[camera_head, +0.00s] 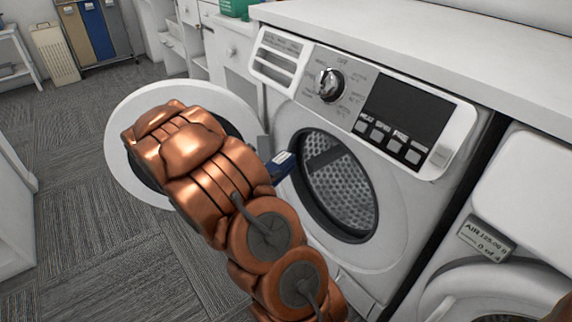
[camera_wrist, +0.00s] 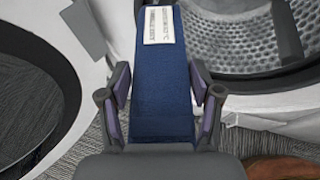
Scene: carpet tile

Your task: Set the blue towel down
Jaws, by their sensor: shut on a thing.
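The blue towel (camera_wrist: 162,85) is a flat, folded strip with a white printed label at its far end. My gripper (camera_wrist: 160,88) is shut on the towel, with one finger at each side of it. In the head view a small part of the towel (camera_head: 283,166) shows beyond my copper arm, just left of the washer's round opening. My arm hides the rest of the towel and the gripper there. In the wrist view the towel's far end points toward the washer front, beside the perforated drum (camera_wrist: 235,30).
The front-loading washer (camera_head: 400,200) has its round door (camera_head: 122,110) swung open to the left, partly behind my arm. The drum (camera_head: 340,185) looks empty where visible. A second machine (camera_head: 520,200) stands at right. A white counter (camera_head: 450,45) runs above. Grey carpet (camera_head: 60,150) is clear at left.

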